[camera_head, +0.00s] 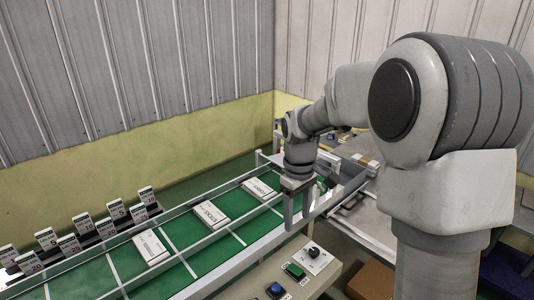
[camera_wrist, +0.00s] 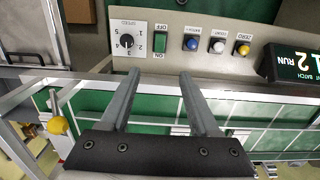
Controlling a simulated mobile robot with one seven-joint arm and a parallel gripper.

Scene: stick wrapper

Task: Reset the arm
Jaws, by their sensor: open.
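My gripper (camera_head: 298,210) hangs at the right end of the green conveyor (camera_head: 180,232), over its near rail. In the wrist view my gripper (camera_wrist: 160,75) shows two grey fingers spread apart with nothing between them. The fingers point toward the control panel (camera_wrist: 180,25) and do not visibly touch its controls. My arm reaches in from the right side of the head view.
White packs (camera_head: 210,214) lie in lanes on the conveyor. Small numbered cards (camera_head: 82,222) stand along its far side. The panel has a speed dial (camera_wrist: 126,41), a green switch (camera_wrist: 160,43), several buttons (camera_wrist: 217,46) and a batch display (camera_wrist: 295,63).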

